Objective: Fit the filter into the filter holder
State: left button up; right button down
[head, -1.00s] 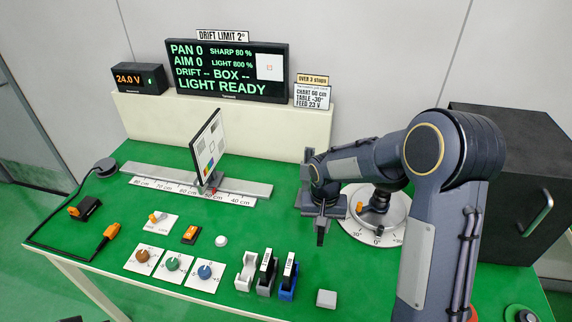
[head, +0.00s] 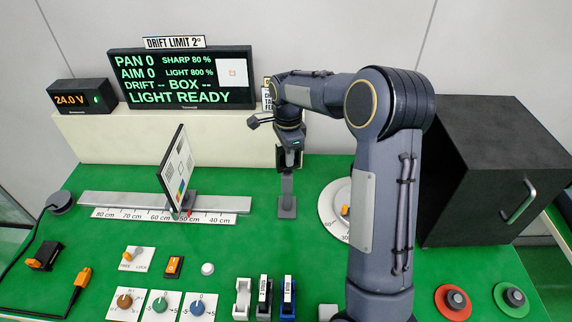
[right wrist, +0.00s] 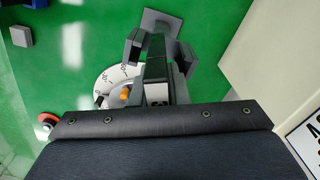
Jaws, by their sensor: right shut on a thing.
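My right gripper (head: 288,158) points down over the filter holder, a grey post on a square foot (head: 287,208), left of the round dial. It is shut on a dark filter, which is mostly hidden by the fingers in the head view. In the right wrist view, the dark filter (right wrist: 155,65) with a pale label sits between the fingers, and the holder's grey foot (right wrist: 161,20) shows just beyond them. The filter is at or just above the top of the post; I cannot tell whether it is seated. My left gripper is not in view.
A chart panel (head: 178,165) stands on the marked rail to the left. A white stand (head: 243,298) is empty; black and blue stands (head: 288,298) hold labelled filters. The dial (head: 336,210) and a large black box (head: 490,165) are to the right. A low cream wall (head: 180,140) stands behind.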

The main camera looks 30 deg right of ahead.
aim_at(288, 169)
jog(key=shift+f+p, duration=0.3)
jog(key=shift+f, duration=1.8)
jog(key=shift+f, duration=0.1)
jog(key=shift+f, duration=0.15)
jog(key=c, duration=1.7)
grip_release()
jog(key=shift+r, duration=0.2)
